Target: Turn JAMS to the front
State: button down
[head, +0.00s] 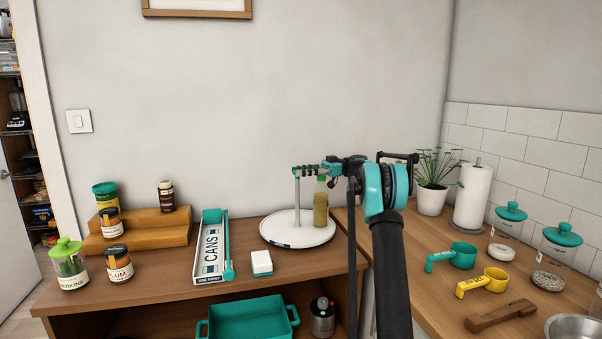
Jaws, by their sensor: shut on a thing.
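A round white turntable (271,234) stands at the back right of the wooden counter. A thin pale post (297,205) rises from it, and my gripper (300,171) is shut at the top of this post, reaching in from the right. A bottle with a green cap and yellow-green contents (320,208) stands upright on the turntable, right of the post. A small dark mark shows on the turntable's front rim, too small to read. I cannot make out the word JAMS anywhere. My arm hides the area right of the turntable.
A CANS tray (212,250) and a white block (262,262) lie left and in front of the turntable. Jars stand on and by a wooden step (140,232) at left. Teal and yellow scoops (484,282), canisters and a potted plant (432,198) are at right.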

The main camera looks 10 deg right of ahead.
jog(key=c, duration=1.1)
grip_release()
jog(key=shift+c, duration=0.2)
notch_tip(320, 180, up, 10)
